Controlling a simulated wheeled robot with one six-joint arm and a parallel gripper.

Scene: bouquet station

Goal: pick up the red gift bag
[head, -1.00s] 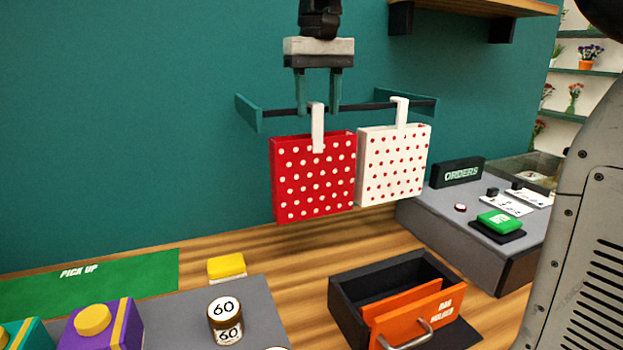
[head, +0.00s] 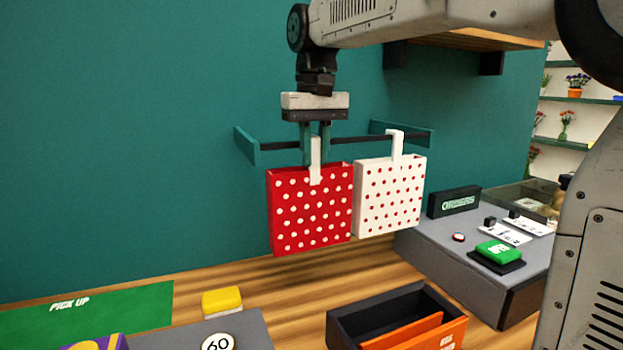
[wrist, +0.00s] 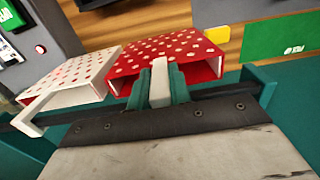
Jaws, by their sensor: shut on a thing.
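The red gift bag (head: 310,218) with white dots hangs by its white handle (head: 316,165) at the dark rail (head: 350,140) on the teal wall. My gripper (head: 315,155) points down from above and is shut on that handle. In the wrist view, the two teal fingers (wrist: 160,88) press on both sides of the white handle, and the red bag (wrist: 170,56) hangs below them with its open top showing. I cannot tell whether the handle still touches the rail.
A white bag with red dots (head: 390,198) hangs close at the right. Teal brackets (head: 247,145) hold the rail ends. Below are an orange and black bag holder (head: 375,315), a yellow block (head: 222,300), a green pick-up mat (head: 95,315) and the orders counter (head: 480,235).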

